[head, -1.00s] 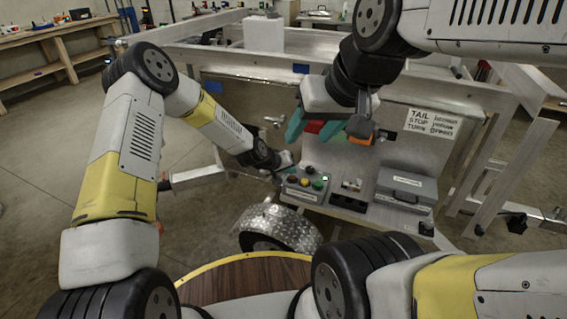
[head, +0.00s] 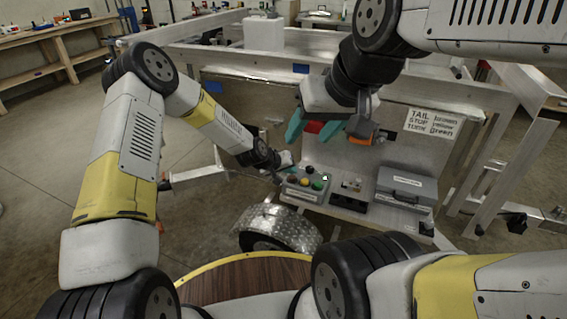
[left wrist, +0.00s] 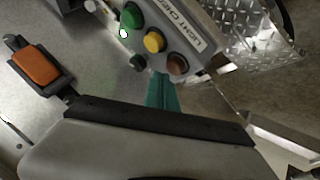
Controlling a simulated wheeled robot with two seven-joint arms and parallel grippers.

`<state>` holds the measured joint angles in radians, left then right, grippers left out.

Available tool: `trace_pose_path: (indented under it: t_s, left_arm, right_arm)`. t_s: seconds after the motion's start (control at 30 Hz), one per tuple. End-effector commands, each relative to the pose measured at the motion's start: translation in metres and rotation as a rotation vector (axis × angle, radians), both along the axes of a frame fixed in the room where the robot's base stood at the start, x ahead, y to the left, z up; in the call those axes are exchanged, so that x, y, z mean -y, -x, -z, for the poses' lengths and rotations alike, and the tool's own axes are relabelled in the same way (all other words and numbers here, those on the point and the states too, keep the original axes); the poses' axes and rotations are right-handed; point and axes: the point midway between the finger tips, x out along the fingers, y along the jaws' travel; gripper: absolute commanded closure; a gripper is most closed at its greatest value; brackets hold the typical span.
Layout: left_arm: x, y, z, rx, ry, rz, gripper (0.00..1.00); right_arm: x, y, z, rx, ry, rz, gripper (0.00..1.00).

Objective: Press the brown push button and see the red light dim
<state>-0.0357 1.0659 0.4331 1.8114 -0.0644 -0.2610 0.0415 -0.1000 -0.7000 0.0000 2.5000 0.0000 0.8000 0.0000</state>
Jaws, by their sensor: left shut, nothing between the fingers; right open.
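The control box (head: 300,192) stands on the shelf before the trailer panel. Its brown button (head: 291,178) is at the left end, beside the yellow and green ones. The brown button also shows in the left wrist view (left wrist: 177,64). My left gripper (head: 284,170) is shut and empty, close behind the box's left end. In the left wrist view its teal fingertip (left wrist: 160,78) is by the box edge near the brown button; contact cannot be told. My right gripper (head: 307,134) is open above the box. The red light (head: 315,127) shows between its teal fingers, partly hidden.
A small white lamp (head: 325,177) glows at the box's right end. A small switch unit (head: 351,185) and a grey case (head: 405,187) stand to its right. An amber light (head: 360,140) and a sign (head: 432,122) are above. A metal wheel fender (head: 280,224) is below.

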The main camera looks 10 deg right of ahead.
Motion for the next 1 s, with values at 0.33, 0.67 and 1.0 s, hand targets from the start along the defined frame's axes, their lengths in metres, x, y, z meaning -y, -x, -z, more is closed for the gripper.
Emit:
trace_pose_path:
  t_s: [0.33, 0.67, 1.0]
  left_arm:
    - [0.0, 0.0, 0.0, 0.0, 0.0, 0.0, 1.0]
    - [0.0, 0.0002, 0.0027, -0.001, 0.0, 0.0, 1.0]
    - [-0.0002, -0.0002, 0.0086, 0.001, 0.0, -0.001, 1.0]
  right_arm:
    - [0.0, 0.0, 0.0, 0.0, 0.0, 0.0, 0.48]
    - [0.0, 0.0, 0.0, 0.0, 0.0, 0.0, 0.48]
    - [0.0, 0.0, 0.0, 0.0, 0.0, 0.0, 0.48]
